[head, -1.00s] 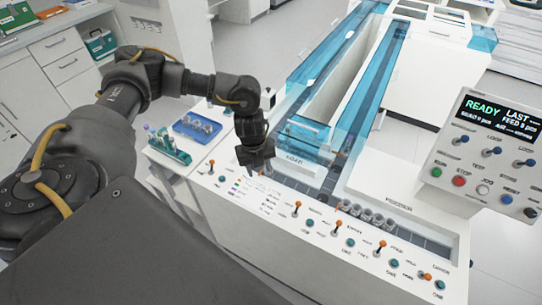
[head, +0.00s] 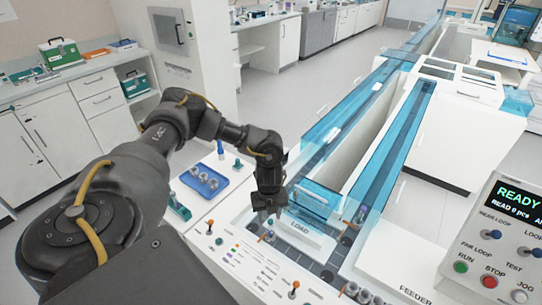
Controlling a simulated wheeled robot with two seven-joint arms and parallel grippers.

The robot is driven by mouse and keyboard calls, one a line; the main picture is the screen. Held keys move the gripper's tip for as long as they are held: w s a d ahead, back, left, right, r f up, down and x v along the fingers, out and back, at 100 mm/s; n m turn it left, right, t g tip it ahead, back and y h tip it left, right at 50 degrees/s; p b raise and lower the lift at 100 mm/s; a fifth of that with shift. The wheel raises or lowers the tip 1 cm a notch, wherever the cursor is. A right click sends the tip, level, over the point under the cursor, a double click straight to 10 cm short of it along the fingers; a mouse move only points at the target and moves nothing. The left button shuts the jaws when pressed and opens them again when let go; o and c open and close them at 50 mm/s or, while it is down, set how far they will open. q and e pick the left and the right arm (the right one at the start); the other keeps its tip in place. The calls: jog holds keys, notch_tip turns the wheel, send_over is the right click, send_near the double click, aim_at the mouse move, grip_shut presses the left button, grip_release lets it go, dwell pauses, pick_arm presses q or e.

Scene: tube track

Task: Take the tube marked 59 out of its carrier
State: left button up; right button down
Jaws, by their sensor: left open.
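My left gripper (head: 268,206) is open and points down above the track beside the LOAD block (head: 300,238). A small carrier (head: 268,236) sits just below its fingertips, partly hidden; I cannot tell whether a tube is between the fingers. Another carrier with a tube (head: 361,214) stands on the track to the right of the LOAD block. No number on any tube is readable, so I cannot tell which is marked 59. My right gripper is not in view.
A blue tray (head: 207,193) with several round carriers lies on the white side surface at left. A green rack (head: 178,208) is beside it. Clear blue covers (head: 313,200) line the track. The control panel (head: 505,240) stands at right. Orange-tipped levers (head: 294,285) rise from the front panel.

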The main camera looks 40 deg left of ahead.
aim_at(270, 220)
pick_arm(q)
jog(key=shift+w+f, duration=0.1)
jog(key=shift+f, duration=0.4)
jog(key=shift+w+f, duration=0.1)
jog(key=shift+f, duration=0.25)
notch_tip(270, 220, down, 4)
jog(key=shift+r+p, duration=0.15)
jog(key=shift+p, duration=0.7)
jog(key=shift+f, duration=0.5)
jog(key=c, duration=0.8)
jog(key=shift+c, duration=0.2)
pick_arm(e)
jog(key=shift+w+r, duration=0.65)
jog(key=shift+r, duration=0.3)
